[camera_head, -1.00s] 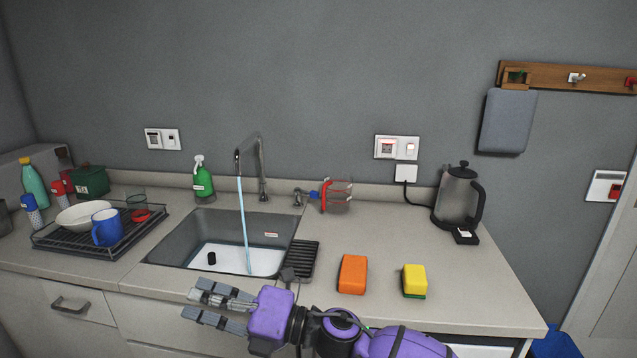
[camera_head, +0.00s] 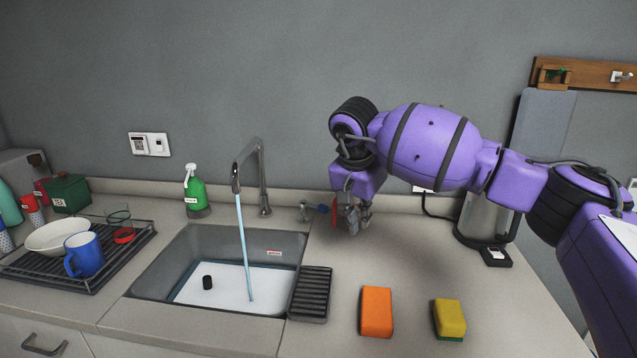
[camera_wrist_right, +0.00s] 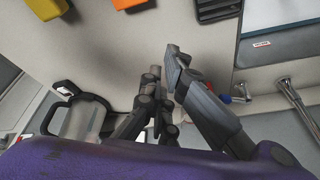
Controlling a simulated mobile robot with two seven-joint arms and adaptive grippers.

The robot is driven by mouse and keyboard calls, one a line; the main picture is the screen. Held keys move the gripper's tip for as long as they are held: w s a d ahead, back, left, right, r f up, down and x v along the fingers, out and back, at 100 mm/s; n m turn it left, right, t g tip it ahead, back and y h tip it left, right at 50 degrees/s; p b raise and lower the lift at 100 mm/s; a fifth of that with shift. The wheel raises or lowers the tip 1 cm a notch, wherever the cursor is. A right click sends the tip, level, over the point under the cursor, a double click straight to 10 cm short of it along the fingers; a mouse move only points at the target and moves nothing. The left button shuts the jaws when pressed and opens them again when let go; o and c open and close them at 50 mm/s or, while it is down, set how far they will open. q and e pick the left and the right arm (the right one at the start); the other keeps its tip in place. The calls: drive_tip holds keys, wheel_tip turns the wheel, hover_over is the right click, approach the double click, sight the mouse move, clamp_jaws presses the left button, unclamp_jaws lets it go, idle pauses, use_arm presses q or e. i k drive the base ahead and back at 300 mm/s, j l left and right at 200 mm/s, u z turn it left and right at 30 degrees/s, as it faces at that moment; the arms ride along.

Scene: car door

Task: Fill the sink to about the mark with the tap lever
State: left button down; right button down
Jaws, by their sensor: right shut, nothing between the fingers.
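The tap (camera_head: 262,175) stands behind the sink (camera_head: 205,245), and a stream of water (camera_head: 244,245) falls from its spout. Shallow water seems to cover the white sink bottom; its exact level is hard to tell. A small label with a red line (camera_head: 274,253) sits on the sink's back wall. The tap lever (camera_head: 304,210) is right of the tap, with a blue end (camera_head: 322,208); the blue end also shows in the wrist view (camera_wrist_right: 225,99). My right gripper (camera_head: 355,230) is shut and empty, just right of the lever, apart from it. My left gripper is out of view.
A black plug (camera_head: 207,282) lies in the sink. A ribbed black tray (camera_head: 312,292), an orange sponge (camera_head: 377,311) and a yellow sponge (camera_head: 449,318) lie on the counter. A green spray bottle (camera_head: 195,190) stands behind the sink. My arm partly hides the kettle (camera_head: 485,220).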

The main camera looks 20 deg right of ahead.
sight(304, 204)
drive_tip(key=i, duration=1)
